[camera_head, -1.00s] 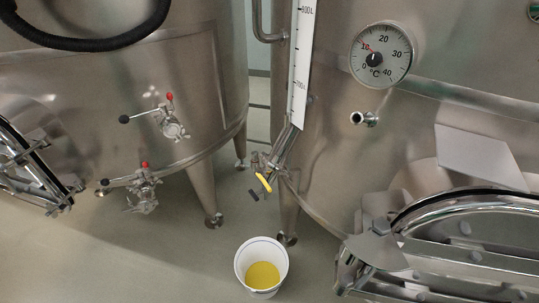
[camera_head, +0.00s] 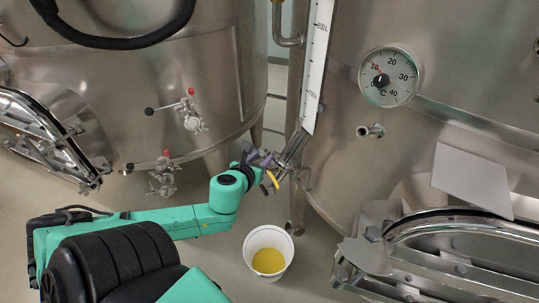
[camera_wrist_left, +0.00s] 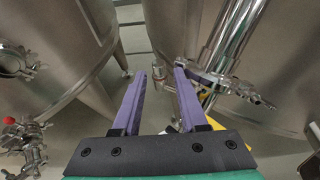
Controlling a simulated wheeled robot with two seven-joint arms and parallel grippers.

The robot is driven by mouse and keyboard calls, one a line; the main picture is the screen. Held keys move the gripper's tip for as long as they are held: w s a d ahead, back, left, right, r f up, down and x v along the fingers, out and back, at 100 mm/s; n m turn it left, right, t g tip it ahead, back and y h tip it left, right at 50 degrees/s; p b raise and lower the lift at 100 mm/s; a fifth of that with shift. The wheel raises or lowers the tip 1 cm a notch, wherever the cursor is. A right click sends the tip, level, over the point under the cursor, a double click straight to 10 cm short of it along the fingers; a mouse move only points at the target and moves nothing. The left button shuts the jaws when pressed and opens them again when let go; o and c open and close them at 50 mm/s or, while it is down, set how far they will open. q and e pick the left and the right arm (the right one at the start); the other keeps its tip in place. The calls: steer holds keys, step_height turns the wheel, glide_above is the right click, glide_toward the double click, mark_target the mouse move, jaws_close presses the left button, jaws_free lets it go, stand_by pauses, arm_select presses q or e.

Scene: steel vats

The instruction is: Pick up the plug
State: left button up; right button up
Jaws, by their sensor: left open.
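My left gripper (camera_head: 258,156) has purple fingers and is at the small valve fitting low on the right vat, by the foot of the level gauge. In the left wrist view its two fingers (camera_wrist_left: 160,74) are apart. A small steel end piece (camera_wrist_left: 158,73), perhaps the plug, shows between the fingertips; I cannot tell whether they touch it. A steel pipe and clamp (camera_wrist_left: 217,82) lie just right of the fingers. The yellow valve handle (camera_head: 272,179) is below the gripper in the head view. My right gripper is not in view.
A white bucket (camera_head: 250,245) with yellow liquid stands on the floor below the valve. Two steel vats (camera_head: 450,70) flank the gap. Red-tipped valves (camera_head: 192,122) are on the left vat. A dial thermometer (camera_head: 389,76) and an open pipe stub (camera_head: 371,131) are on the right vat.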

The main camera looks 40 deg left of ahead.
mark_target(266, 152)
arm_select(q)
steer(key=x, duration=0.7)
steer(key=shift+s+a+f, duration=0.1)
steer(key=shift+s, duration=0.1)
jaws_close()
